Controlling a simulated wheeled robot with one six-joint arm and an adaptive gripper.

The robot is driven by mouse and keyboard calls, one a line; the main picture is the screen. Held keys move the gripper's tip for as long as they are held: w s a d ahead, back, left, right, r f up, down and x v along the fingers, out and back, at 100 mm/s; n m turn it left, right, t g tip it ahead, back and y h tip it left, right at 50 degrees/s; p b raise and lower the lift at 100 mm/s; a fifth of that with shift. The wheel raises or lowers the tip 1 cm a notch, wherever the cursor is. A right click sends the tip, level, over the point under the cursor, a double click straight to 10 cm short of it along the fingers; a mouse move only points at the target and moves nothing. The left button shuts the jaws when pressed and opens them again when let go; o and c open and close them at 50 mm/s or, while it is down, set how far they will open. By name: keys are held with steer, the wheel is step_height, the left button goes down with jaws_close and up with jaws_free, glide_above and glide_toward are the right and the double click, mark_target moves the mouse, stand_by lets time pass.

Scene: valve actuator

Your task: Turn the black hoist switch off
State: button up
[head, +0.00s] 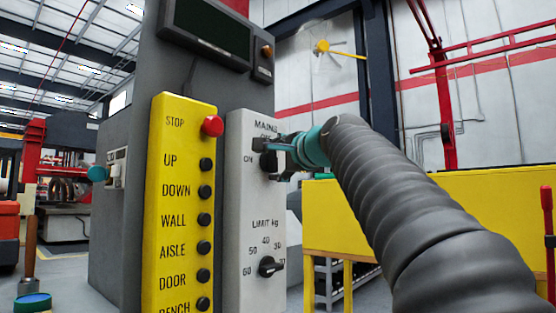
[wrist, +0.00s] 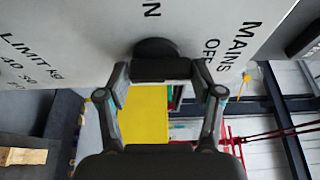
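The black hoist switch (head: 268,161) is a knob on the white panel, under the words MAINS and OFF and right of ON. My gripper (head: 272,158) is at this switch, with its fingers on either side and covering part of it. In the wrist view, the dark switch (wrist: 160,68) fills the gap between the two fingertips of my gripper (wrist: 161,74), which appear to touch its sides. The letters OFF show beside the right finger, and an N shows above the knob. The switch's pointer mark is hidden, so its exact setting cannot be told.
A second black knob (head: 271,266), marked LIMIT kg, sits lower on the white panel (head: 240,205). A yellow panel (head: 180,205) on the left has a red stop button (head: 212,126) and several black buttons. A yellow barrier (head: 330,215) stands at the right, behind my arm.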

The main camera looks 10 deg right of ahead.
steer(key=shift+o, duration=1)
steer(key=v, duration=1.2)
